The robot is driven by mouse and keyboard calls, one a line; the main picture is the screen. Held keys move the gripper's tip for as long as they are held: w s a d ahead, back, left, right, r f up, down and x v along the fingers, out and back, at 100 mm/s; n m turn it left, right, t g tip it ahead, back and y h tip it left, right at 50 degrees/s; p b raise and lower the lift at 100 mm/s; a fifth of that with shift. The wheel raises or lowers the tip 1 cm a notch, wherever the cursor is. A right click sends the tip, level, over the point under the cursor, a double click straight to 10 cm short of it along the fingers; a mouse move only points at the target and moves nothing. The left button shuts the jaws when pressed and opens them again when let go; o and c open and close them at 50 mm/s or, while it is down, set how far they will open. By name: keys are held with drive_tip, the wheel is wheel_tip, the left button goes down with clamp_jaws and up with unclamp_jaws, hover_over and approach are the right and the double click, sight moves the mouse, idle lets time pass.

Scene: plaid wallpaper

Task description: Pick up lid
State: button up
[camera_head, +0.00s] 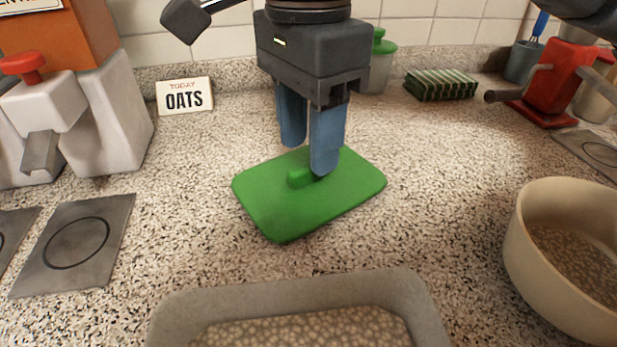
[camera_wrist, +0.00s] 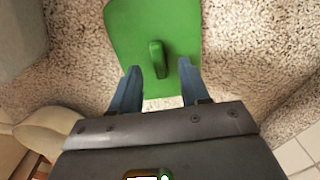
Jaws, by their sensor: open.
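The green lid (camera_head: 335,196) lies flat on the speckled counter, with a small raised handle (camera_head: 299,178) at its middle. My gripper (camera_head: 308,158) is above the far half of the lid, pointing down, with its two blue fingers apart and nothing between them. In the head view the nearer finger partly covers the lid beside the handle. In the wrist view the lid (camera_wrist: 183,22) runs up from between the fingertips (camera_wrist: 160,75), and the handle (camera_wrist: 158,58) shows just ahead of the gap between them.
A grey tray of grain (camera_head: 290,280) stands in front of the lid. A cream bowl (camera_head: 545,265) is at the right. A green-lidded jar (camera_head: 380,68) and sponge (camera_head: 440,84) are behind.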

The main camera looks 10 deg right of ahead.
sight(309, 176)
drive_tip(key=shift+f, duration=1.35)
drive_tip(key=shift+c, duration=0.4)
clamp_jaws()
